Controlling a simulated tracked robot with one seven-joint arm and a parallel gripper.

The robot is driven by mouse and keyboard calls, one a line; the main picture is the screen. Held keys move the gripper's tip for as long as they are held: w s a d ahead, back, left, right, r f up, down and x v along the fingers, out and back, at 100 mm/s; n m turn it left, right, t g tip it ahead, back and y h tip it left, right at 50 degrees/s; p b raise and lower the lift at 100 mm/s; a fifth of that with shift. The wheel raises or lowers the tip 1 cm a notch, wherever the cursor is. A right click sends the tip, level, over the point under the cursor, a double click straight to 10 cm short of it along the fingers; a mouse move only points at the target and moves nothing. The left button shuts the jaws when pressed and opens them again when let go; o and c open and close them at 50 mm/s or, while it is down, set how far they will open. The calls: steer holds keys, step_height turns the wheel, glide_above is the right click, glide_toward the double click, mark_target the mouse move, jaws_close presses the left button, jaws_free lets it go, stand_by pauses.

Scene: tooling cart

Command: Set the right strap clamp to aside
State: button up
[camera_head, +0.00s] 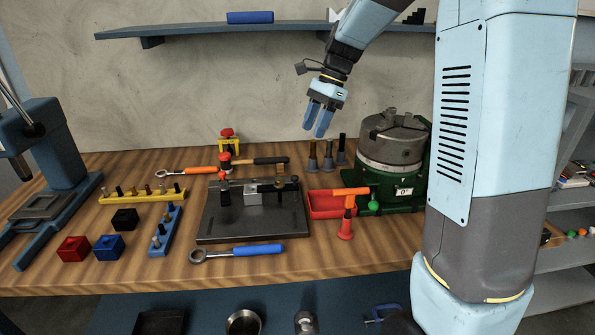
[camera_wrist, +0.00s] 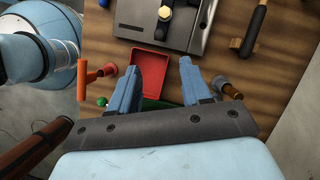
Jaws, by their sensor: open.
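The dark fixture plate (camera_head: 250,226) lies on the wooden bench. It carries a small silver block (camera_head: 251,198) and strap clamps at its left and right. The right strap clamp (camera_head: 281,184) is a small dark piece at the plate's right rear. In the wrist view, a clamp with a black knob and yellowish part (camera_wrist: 163,22) sits on the plate (camera_wrist: 201,25) at the top; it appears to be the right one. My gripper (camera_head: 319,120) is open and empty, high above the bench, right of and behind the plate. Its fingers (camera_wrist: 159,66) frame the red tray in the wrist view.
The red tray (camera_head: 325,214) and an orange-handled tool (camera_head: 346,226) stand right of the plate, before a green-based chuck (camera_head: 392,150). Several dark-topped holders (camera_head: 328,160) stand behind the tray. A black-handled hammer (camera_head: 270,161) lies behind the plate, a blue-handled wrench (camera_head: 240,252) in front.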

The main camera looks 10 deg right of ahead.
mark_target(295, 176)
steer(key=x, duration=1.3)
steer(key=shift+a+f, duration=0.15)
steer(key=shift+f, duration=0.15)
jaws_close()
